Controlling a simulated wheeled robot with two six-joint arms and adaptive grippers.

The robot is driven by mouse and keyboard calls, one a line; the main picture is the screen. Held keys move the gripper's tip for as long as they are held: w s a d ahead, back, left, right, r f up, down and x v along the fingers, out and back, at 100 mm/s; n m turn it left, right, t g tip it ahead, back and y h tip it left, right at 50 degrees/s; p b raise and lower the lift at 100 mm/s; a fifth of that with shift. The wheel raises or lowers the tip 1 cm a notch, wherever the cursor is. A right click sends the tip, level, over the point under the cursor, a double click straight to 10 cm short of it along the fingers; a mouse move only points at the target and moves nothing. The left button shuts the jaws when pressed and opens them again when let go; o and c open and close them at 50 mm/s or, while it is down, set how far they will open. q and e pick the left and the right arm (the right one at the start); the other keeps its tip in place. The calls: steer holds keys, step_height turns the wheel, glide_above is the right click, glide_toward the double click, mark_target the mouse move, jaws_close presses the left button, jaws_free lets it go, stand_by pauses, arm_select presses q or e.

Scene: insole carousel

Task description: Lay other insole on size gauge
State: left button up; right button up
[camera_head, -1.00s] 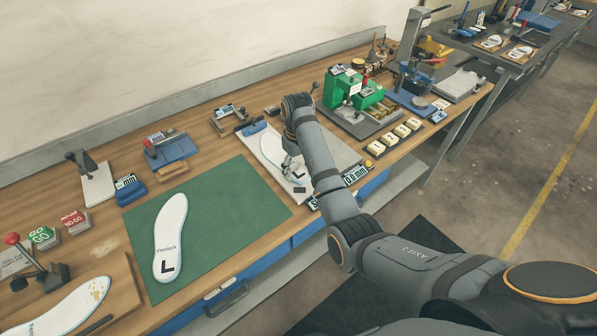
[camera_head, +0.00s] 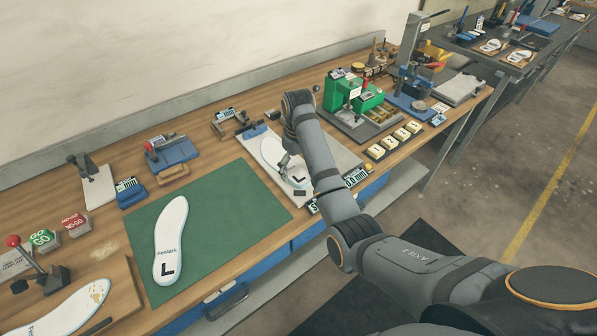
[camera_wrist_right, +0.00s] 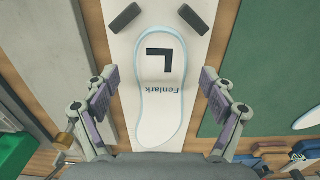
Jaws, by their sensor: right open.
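One white insole (camera_head: 299,178) marked L lies flat on the pale board of the size gauge (camera_head: 341,152). In the right wrist view this insole (camera_wrist_right: 162,95) lies between two dark stops at one end of the board. My right gripper (camera_head: 287,158) hangs over it. In the right wrist view the fingers of my right gripper (camera_wrist_right: 161,108) are wide apart, one to each side of the insole, with nothing held. Another white insole (camera_head: 171,236), also marked L, lies on the green mat to the left. My left gripper is not in view.
The green mat (camera_head: 228,205) has bare room right of its insole. A green machine (camera_head: 352,93) and several cream blocks (camera_head: 393,142) stand right of the gauge. A blue fixture (camera_head: 172,153) stands behind the mat. A red-knobbed lever (camera_head: 40,270) stands at front left.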

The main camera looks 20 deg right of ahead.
step_height(320, 180, up, 10)
steer(key=p, duration=0.9)
steer(key=shift+r, duration=0.2)
